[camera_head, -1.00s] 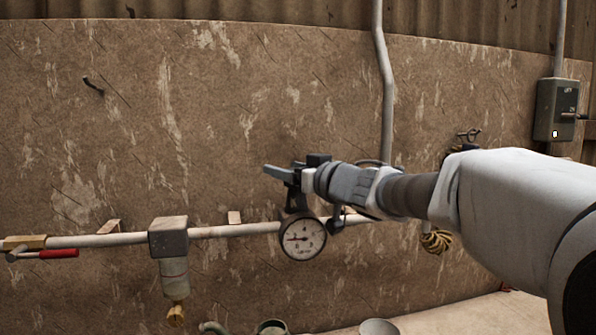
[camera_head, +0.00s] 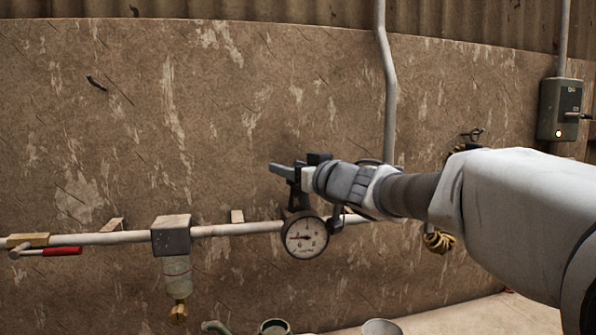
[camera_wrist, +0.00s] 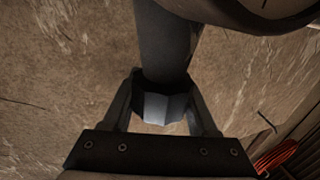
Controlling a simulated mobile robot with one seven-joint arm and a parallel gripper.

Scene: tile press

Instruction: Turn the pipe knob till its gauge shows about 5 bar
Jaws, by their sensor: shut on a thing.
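The pipe knob (camera_wrist: 165,108) shows in the wrist view as a dark faceted piece with a lighter face, between the two fingers of my gripper (camera_wrist: 164,82). In the head view my gripper (camera_head: 284,172) is at the top of the regulator on the pipe, and its fingers and wrist mostly hide the knob there. My gripper is shut on the knob. The round white gauge (camera_head: 305,237) sits just below, facing the camera. Its needle points about left. The scale figures are too small to read surely.
The pipe (camera_head: 113,238) runs along the wall, with a filter (camera_head: 171,239) and a red-handled valve (camera_head: 61,251) on the left. A switch box (camera_head: 563,108) with a lit lamp hangs at far right. Bowls stand below.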

